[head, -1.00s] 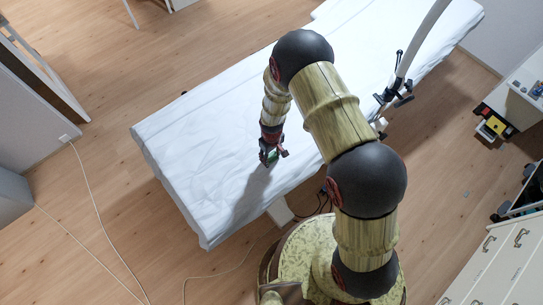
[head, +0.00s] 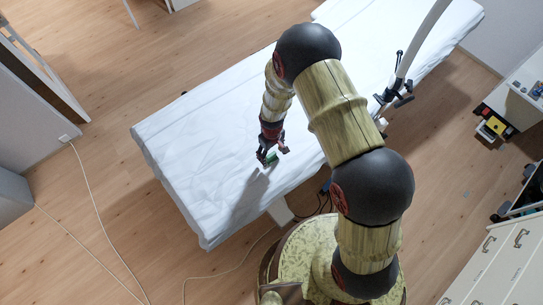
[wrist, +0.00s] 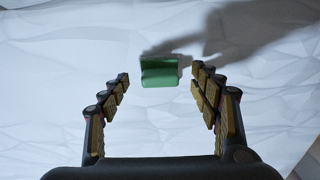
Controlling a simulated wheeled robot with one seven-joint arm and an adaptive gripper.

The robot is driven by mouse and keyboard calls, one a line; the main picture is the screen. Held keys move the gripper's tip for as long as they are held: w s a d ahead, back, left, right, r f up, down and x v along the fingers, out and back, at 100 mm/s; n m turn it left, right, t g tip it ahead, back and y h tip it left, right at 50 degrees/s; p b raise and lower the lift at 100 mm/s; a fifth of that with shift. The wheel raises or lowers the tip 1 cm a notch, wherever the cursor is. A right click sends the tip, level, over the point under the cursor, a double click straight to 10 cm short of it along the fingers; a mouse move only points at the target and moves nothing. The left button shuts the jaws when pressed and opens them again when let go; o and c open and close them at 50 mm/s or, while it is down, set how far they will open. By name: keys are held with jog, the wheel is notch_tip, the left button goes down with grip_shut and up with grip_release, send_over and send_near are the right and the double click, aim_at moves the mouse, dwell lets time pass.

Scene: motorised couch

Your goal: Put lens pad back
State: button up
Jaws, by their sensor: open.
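A small green block-like object (wrist: 160,72), which I take to be the lens pad, lies on the white-covered couch (head: 190,150). In the wrist view it sits ahead of my gripper (wrist: 160,95), between the lines of the two fingers and just beyond their tips. The fingers are spread wide with nothing between them. In the head view my gripper (head: 272,154) is low over the couch near its right long edge, with the green pad (head: 271,158) showing at the fingertips. Whether a finger touches the pad cannot be told.
A grey post with a black clamp (head: 397,93) stands at the couch's right edge. A cabinet with an open drawer (head: 492,125) holding yellow and red items is at the right. White drawers (head: 495,265) stand lower right. The couch surface left of my gripper is clear.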

notch_tip(320, 180, up, 10)
notch_tip(320, 180, up, 14)
jog(key=m+t, duration=0.1)
jog(key=m, duration=0.1)
send_over(272, 155)
jog(key=w+d, duration=0.1)
jog(key=d, duration=0.2)
jog(key=s+d+r+m+t, duration=0.1)
jog(key=s+d+r, duration=0.1)
jog(key=r, duration=0.5)
jog(key=s+d+r+t, duration=0.1)
jog(key=s+d+r, duration=0.1)
jog(key=r, duration=0.4)
jog(key=s+d+r+m+t, duration=0.1)
jog(key=s+d+r+m, duration=0.1)
jog(key=s+r, duration=0.5)
jog(key=s+d+r+m+t, duration=0.1)
jog(key=s+d+r, duration=0.4)
jog(key=s, duration=0.5)
jog(key=shift+r+m+t, duration=0.3)
jog(key=shift+r+m, duration=0.1)
jog(key=shift+r, duration=0.5)
jog(key=shift+f, duration=0.1)
